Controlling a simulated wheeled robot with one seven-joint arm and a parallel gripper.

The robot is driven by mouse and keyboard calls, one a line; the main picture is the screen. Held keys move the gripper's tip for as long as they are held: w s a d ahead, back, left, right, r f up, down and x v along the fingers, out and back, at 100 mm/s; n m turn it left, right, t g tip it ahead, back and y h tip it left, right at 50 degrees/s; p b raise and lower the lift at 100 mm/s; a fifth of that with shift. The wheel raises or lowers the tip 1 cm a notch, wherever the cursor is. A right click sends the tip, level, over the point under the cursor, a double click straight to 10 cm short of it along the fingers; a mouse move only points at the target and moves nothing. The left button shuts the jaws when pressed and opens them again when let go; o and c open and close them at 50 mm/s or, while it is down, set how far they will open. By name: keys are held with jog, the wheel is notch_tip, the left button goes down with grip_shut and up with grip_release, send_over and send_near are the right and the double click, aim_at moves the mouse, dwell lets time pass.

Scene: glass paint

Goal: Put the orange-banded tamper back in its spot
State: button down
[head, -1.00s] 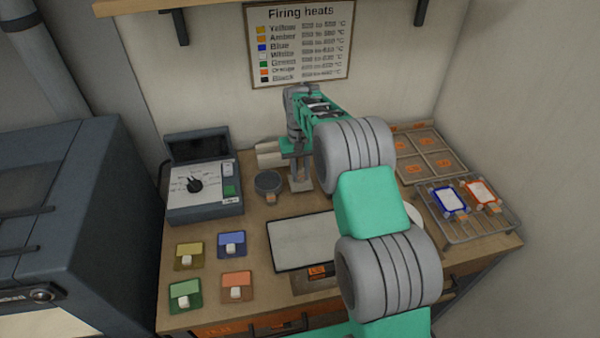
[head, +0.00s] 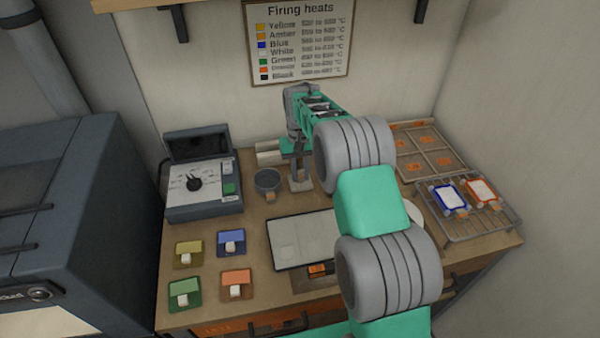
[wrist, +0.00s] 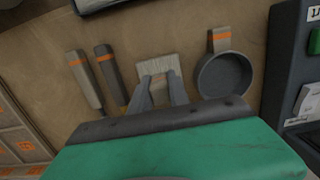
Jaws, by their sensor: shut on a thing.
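My gripper (wrist: 160,88) points down at the back of the bench, its two fingers closed at a pale, flat, grained block (wrist: 159,68). In the head view this block (head: 300,185) shows low under my gripper, at bench level. I take it for the tamper, but no orange band shows on it; the part between the fingers is hidden. In the wrist view two long-handled tools with orange bands lie left of it, a grey one (wrist: 84,78) and a darker one (wrist: 105,66). A round grey pan (wrist: 225,76) with an orange-banded handle lies right of it.
The control box (head: 202,190) stands left of the pan. A white panel (head: 302,240) lies in front. Four coloured tiles, the green one (head: 185,293) among them, lie front left. A wire rack (head: 470,227) with two framed pieces and a divided tray (head: 432,140) are at right.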

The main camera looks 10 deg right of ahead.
jog(key=shift+f, duration=0.3)
jog(key=c, duration=1.2)
grip_release()
jog(key=shift+o, duration=0.2)
jog(key=shift+r, duration=0.1)
jog(key=r, duration=0.2)
jog(key=r+b, duration=0.1)
jog(key=r, duration=0.2)
jog(key=r+b, duration=0.1)
jog(key=r, duration=0.1)
jog(key=shift+w+r, duration=0.35)
jog(key=s+r+t, duration=0.3)
jog(key=s+r, duration=0.7)
jog(key=s, duration=0.3)
jog(key=s+f+t, duration=0.2)
jog(key=s+f, duration=0.1)
jog(key=s, duration=1.2)
jog(key=shift+a+f, duration=0.15)
jog(key=shift+f, duration=0.1)
